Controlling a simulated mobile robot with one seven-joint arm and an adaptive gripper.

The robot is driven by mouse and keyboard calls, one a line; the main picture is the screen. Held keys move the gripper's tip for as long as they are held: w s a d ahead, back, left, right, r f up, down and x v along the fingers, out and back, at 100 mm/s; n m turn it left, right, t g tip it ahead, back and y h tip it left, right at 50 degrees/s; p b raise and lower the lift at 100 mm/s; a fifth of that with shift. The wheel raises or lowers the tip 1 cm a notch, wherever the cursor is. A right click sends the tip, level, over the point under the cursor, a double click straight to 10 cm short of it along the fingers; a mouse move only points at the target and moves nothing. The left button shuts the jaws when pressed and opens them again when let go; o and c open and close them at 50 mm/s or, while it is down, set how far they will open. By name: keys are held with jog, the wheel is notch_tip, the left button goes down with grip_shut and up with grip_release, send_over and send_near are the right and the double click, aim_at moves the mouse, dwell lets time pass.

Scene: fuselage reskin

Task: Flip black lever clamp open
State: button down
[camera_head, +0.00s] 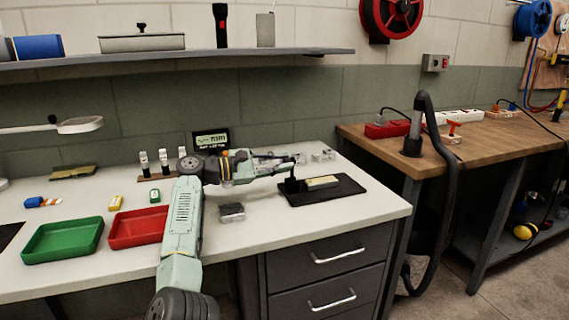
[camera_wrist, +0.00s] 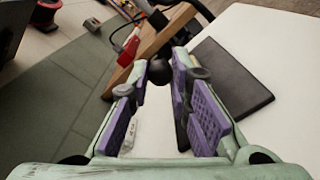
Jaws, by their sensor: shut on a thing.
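The black lever clamp (camera_head: 291,184) stands at the left part of a black base plate (camera_head: 345,193) on the white bench. Its round black knob (camera_wrist: 159,71) shows between the fingertips in the wrist view. My gripper (camera_head: 292,160) reaches in from the left, and its fingers are at the top of the clamp. In the wrist view my gripper (camera_wrist: 160,84) has its purple-padded fingers on both sides of the black lever, shut on it. A pale flat part (camera_head: 322,183) lies on the plate right of the clamp. The fingers partly hide the clamp's lower part.
A grey block (camera_head: 231,212) sits on the bench left of the plate. Red (camera_head: 137,239) and green (camera_head: 62,254) trays lie further left. A small display (camera_head: 211,140) stands behind my arm. A black hose arm (camera_head: 428,130) rises beyond the bench's right edge.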

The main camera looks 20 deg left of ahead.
dwell(0.3)
jog(key=c, duration=1.5)
grip_release()
jog(key=shift+s, duration=0.1)
jog(key=shift+o, duration=0.2)
jog(key=shift+a, duration=0.1)
jog(key=v, duration=1.2)
jog(key=shift+r, duration=0.1)
